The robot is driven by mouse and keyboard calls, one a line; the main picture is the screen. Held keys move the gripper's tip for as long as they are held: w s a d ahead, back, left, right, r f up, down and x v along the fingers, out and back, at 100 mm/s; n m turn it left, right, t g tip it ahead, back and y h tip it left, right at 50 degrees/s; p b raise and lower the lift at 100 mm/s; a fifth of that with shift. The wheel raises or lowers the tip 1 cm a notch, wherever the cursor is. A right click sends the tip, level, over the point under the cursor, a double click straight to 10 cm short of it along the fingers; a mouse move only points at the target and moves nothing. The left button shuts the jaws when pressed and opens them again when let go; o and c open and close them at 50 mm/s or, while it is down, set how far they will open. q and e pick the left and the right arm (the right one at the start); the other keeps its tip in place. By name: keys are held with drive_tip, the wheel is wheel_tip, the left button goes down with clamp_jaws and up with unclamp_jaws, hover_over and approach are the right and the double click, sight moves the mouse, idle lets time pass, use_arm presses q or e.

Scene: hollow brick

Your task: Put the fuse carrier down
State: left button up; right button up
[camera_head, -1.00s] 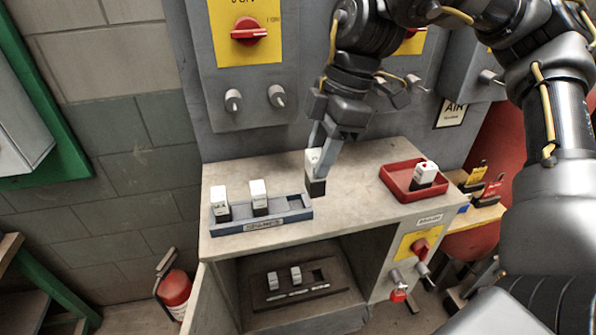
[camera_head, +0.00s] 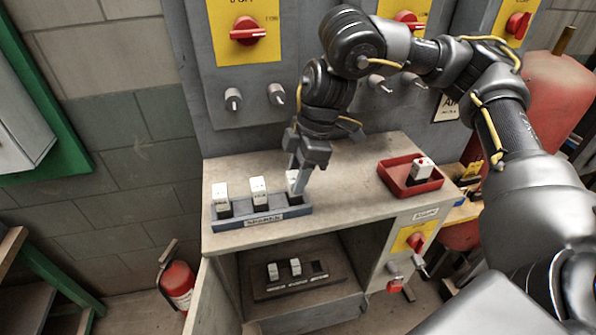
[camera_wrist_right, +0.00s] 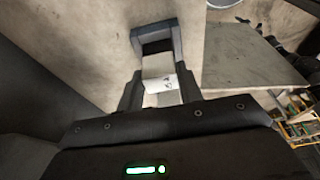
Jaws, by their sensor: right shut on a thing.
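My right gripper (camera_head: 298,184) is shut on a white-topped fuse carrier (camera_head: 291,180) at the right end of the blue-grey rack (camera_head: 262,221) on the bench top. The carrier's dark lower part is at the right slot; how deep it sits I cannot tell. In the right wrist view the fuse carrier (camera_wrist_right: 161,84) shows between the fingers (camera_wrist_right: 160,92), its white face with dark marks. Two other fuse carriers stand upright in the rack, one at the left (camera_head: 222,194) and one in the middle (camera_head: 259,188). My left gripper is not in view.
A red tray (camera_head: 393,184) holding another carrier (camera_head: 423,168) stands at the bench's right. A dark rack (camera_head: 325,281) with two carriers (camera_head: 284,268) sits in the open cupboard below. A grey panel with knobs (camera_head: 233,98) rises behind. Bench between rack and red tray is clear.

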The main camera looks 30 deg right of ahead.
drive_tip(key=shift+a, duration=0.1)
drive_tip(key=o, duration=1)
drive_tip(key=shift+f, duration=0.15)
drive_tip(key=shift+o, duration=0.2)
drive_tip(key=shift+r, duration=0.6)
drive_tip(key=v, duration=1.1)
drive_tip(key=shift+r, duration=0.2)
